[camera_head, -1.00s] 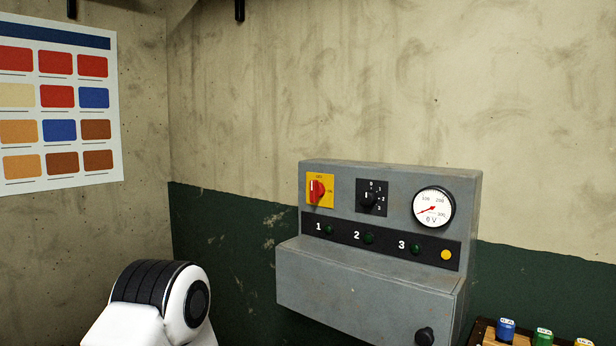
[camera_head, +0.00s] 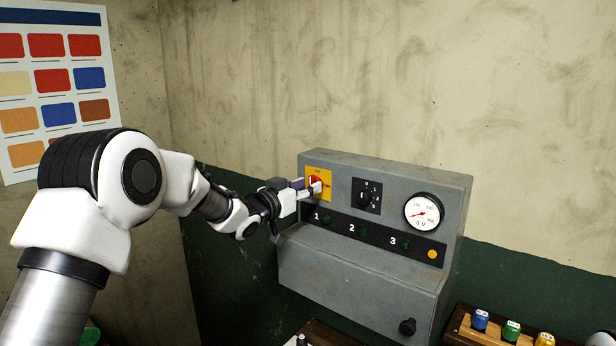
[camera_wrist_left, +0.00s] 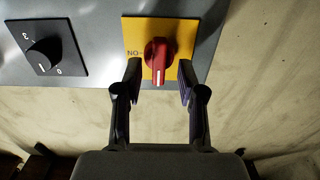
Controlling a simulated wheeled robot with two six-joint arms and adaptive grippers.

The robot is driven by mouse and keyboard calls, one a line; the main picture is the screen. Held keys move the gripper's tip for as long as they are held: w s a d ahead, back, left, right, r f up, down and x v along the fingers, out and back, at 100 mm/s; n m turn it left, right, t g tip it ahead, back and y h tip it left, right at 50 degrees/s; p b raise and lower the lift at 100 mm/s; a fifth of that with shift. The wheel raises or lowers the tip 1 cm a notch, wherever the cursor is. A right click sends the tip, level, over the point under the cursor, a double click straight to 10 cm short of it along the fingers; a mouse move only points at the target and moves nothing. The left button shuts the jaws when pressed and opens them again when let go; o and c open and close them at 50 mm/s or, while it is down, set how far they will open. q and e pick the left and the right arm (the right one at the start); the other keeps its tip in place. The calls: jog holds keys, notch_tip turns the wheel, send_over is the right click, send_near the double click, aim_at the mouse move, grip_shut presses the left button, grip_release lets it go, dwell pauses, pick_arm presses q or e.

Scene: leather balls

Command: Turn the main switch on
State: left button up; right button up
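The main switch is a red rotary knob on a yellow plate (camera_head: 318,196) at the upper left of a grey control box (camera_head: 362,290). In the left wrist view the red knob (camera_wrist_left: 159,57) has its white mark pointing down toward me, away from the "ON" label at its left. My left gripper (camera_head: 312,188) is at the switch and partly hides it. In the wrist view its two fingers (camera_wrist_left: 159,80) are spread apart on either side of the knob's lower end, with gaps visible. My right gripper does not show.
Right of the switch is a black selector knob (camera_head: 366,200), then a white round gauge (camera_head: 423,213) reading near zero. Three dark green lamps and a yellow one sit below. A wooden tray (camera_head: 465,333) with coloured pieces stands at the lower right.

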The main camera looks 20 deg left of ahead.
pick_arm(q)
jog(key=shift+w+d, duration=0.15)
jog(key=shift+w, duration=0.15)
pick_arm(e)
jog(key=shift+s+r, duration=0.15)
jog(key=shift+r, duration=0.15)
pick_arm(q)
jog(key=shift+c, duration=0.3)
grip_shut()
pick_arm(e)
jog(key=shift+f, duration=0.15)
